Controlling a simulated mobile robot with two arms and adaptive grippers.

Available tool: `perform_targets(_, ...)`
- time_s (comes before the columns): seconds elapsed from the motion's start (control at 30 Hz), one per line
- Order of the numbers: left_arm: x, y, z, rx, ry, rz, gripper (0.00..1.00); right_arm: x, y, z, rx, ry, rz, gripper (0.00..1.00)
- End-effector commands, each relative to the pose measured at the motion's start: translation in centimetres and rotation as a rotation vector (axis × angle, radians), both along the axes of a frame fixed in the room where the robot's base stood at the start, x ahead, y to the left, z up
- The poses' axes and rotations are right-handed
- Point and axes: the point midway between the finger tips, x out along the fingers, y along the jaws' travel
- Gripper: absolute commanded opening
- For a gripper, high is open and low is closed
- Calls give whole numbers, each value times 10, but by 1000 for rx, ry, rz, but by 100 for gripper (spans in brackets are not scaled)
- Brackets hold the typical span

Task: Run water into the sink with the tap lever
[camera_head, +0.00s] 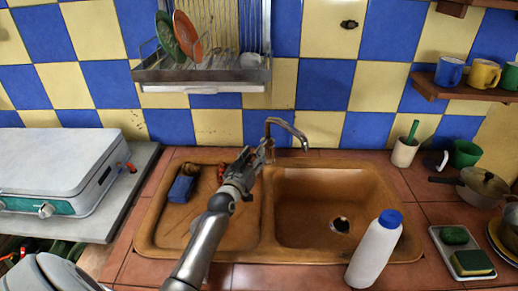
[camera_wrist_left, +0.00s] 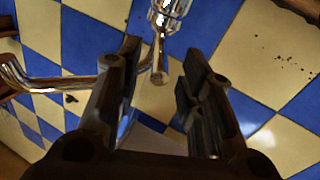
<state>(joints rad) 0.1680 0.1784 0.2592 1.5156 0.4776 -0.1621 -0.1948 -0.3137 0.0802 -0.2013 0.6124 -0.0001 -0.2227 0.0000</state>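The metal tap (camera_head: 288,127) stands behind the brown sink (camera_head: 378,190), its spout curving over the right basin. My left gripper (camera_head: 262,150) is at the left side of the tap, above the divider's back end. In the left wrist view its two dark fingers (camera_wrist_left: 158,72) are apart. A slim chrome part with a rounded end, seemingly the tap lever (camera_wrist_left: 158,55), shows in the gap between them; I cannot tell whether they touch it. The chrome spout (camera_wrist_left: 45,85) runs to the left. No water shows. My right gripper is not in view.
A white bottle with a blue cap (camera_head: 376,252) stands at the sink's front right. A dish rack (camera_head: 200,75) hangs above the back left. A blue object (camera_head: 181,188) lies in the left basin. A stove (camera_head: 60,165) is at left, a sponge tray (camera_head: 446,240) at right.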

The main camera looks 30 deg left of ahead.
Motion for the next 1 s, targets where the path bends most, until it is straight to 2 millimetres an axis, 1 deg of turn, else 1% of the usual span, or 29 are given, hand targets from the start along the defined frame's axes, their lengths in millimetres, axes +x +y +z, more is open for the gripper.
perform_targets(0.03,9,2,1,0,0,0,36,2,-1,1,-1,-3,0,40)
perform_targets(0.1,19,5,1,0,-1,0,36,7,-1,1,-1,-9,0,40)
perform_targets(0.3,39,9,0,0,0,0,36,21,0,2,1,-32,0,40)
perform_targets(0.5,47,10,0,1,1,-1,36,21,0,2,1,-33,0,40)
perform_targets(0.77,47,10,0,0,1,0,36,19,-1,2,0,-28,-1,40)
perform_targets(1.0,47,10,-1,0,1,0,5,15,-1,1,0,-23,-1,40)
